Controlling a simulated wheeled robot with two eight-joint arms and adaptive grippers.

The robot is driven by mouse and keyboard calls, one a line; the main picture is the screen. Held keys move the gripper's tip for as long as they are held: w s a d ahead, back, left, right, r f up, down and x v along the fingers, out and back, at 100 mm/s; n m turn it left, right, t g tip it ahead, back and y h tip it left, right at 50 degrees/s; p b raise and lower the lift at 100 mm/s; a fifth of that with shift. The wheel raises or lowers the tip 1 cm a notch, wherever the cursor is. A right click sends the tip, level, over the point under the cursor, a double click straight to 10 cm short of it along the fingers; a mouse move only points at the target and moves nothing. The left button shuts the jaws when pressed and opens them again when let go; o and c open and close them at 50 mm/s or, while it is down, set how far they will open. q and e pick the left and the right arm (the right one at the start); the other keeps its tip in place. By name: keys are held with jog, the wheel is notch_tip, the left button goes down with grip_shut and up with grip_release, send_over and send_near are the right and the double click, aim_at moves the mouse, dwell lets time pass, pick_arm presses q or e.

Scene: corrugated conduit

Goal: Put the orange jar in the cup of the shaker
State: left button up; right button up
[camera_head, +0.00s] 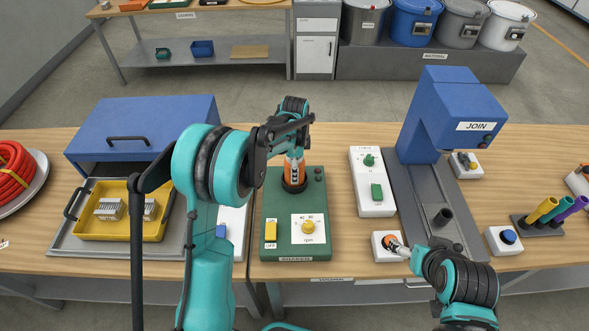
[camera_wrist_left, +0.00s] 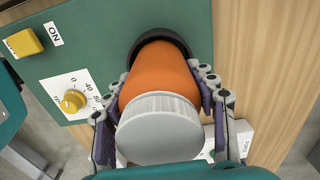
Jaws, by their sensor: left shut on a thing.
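The orange jar (camera_head: 294,171) with a pale ribbed lid (camera_wrist_left: 160,128) is upright at the black cup (camera_head: 295,187) of the green shaker (camera_head: 276,240). In the left wrist view the jar's orange body (camera_wrist_left: 160,75) has its lower end inside the ring of the cup (camera_wrist_left: 158,40). Whether it rests on the cup's floor is hidden. My left gripper (camera_wrist_left: 162,100) is shut on the jar, with a finger on each side. My right gripper (camera_head: 405,250) is low at the front right, by a white box with an orange-topped part (camera_head: 391,241); its fingers are too small to read.
The shaker has a yellow switch (camera_head: 270,231) and a yellow dial (camera_head: 308,227). A white box with green controls (camera_head: 371,182) and a blue JOIN press (camera_head: 437,115) stand to the right. A yellow tray (camera_head: 122,226) is at the left. Colored tubes (camera_head: 556,208) stand far right.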

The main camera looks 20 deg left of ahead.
pick_arm(q)
jog(key=shift+f, duration=0.25)
jog(key=o, duration=1.4)
jog(key=shift+o, duration=0.2)
jog(key=shift+r, duration=0.1)
